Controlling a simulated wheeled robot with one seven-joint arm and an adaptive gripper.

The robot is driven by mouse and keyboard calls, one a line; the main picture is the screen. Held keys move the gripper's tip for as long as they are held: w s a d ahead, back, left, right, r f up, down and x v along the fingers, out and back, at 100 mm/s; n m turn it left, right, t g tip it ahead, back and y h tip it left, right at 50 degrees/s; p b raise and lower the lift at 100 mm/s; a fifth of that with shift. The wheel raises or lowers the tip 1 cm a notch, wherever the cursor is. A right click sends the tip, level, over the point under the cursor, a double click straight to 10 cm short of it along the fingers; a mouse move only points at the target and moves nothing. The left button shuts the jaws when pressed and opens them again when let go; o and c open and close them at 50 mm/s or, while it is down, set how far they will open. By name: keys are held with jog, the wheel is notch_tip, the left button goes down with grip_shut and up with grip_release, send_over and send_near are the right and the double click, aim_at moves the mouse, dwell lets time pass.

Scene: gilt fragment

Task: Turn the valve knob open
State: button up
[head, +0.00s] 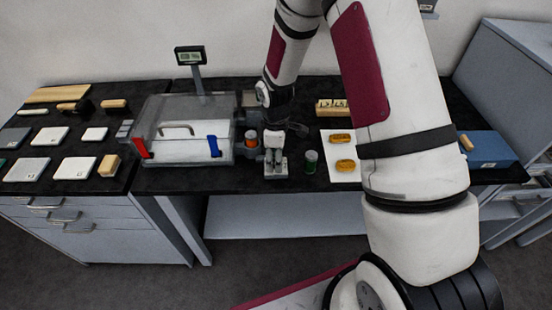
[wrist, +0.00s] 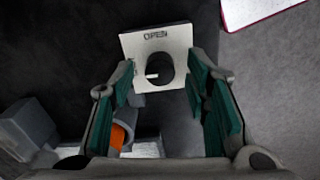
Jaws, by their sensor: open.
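The valve knob (wrist: 159,68) is a dark round knob on a white plate (wrist: 180,42) marked OPEN along its upper edge in the wrist view. A short white mark on the knob points left, not toward the word. In the head view the valve stand (head: 276,163) is a small pale grey upright unit near the table's front edge. My gripper (wrist: 162,92) is open and empty, its teal-padded fingers on either side of the knob in the picture. Whether they touch it cannot be told.
A clear-walled box (head: 185,130) with red and blue parts stands left of the valve. An orange-banded jar (head: 251,138) is close on its left. A blue box (head: 488,149) stands far right.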

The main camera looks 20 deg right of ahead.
jog(key=shift+f, duration=0.4)
grip_shut()
